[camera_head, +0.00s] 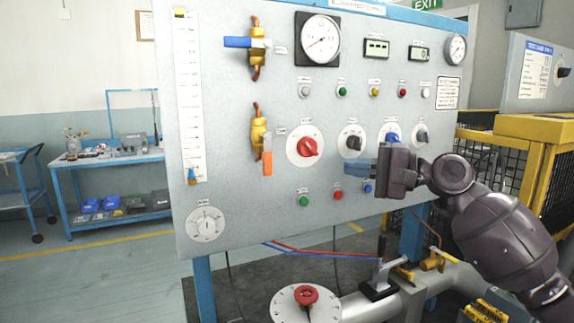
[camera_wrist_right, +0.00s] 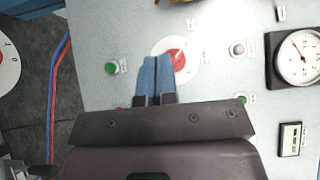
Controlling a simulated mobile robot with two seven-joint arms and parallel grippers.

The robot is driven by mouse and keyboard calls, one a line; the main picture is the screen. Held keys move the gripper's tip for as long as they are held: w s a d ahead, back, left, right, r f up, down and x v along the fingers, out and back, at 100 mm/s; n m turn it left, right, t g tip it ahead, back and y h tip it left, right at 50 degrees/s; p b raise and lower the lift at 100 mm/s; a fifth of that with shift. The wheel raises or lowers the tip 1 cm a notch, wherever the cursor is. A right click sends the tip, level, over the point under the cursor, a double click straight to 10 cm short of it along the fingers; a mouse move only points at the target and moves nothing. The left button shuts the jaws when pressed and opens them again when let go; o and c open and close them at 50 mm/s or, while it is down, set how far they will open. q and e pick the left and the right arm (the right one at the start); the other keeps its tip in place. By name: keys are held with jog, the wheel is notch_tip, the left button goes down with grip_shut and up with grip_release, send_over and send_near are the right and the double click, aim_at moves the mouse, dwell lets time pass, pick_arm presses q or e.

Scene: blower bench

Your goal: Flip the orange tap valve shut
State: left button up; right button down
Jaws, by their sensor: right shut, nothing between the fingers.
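The orange tap valve has a brass body (camera_head: 258,135) on a vertical copper pipe at the panel's left middle. Its orange handle (camera_head: 267,162) hangs straight down, in line with the pipe. My right gripper (camera_head: 347,168) is at the panel's lower right, well to the right of the handle and apart from it. Its blue fingers are together and empty, pointing left. They also show shut in the wrist view (camera_wrist_right: 157,60), near a red knob (camera_wrist_right: 176,57). The orange handle cannot be made out there. My left gripper is not in view.
A blue-handled valve (camera_head: 246,42) sits above, its handle horizontal. Green (camera_head: 304,201) and red buttons are below. A red knob on a round dial (camera_head: 306,296) stands lower down.

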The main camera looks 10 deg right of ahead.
send_near(268, 164)
jog(key=w+a, duration=0.4)
jog(key=w, duration=0.1)
jog(key=shift+a+f+p, duration=0.15)
jog(key=shift+a+p, duration=0.15)
jog(key=shift+p, duration=0.05)
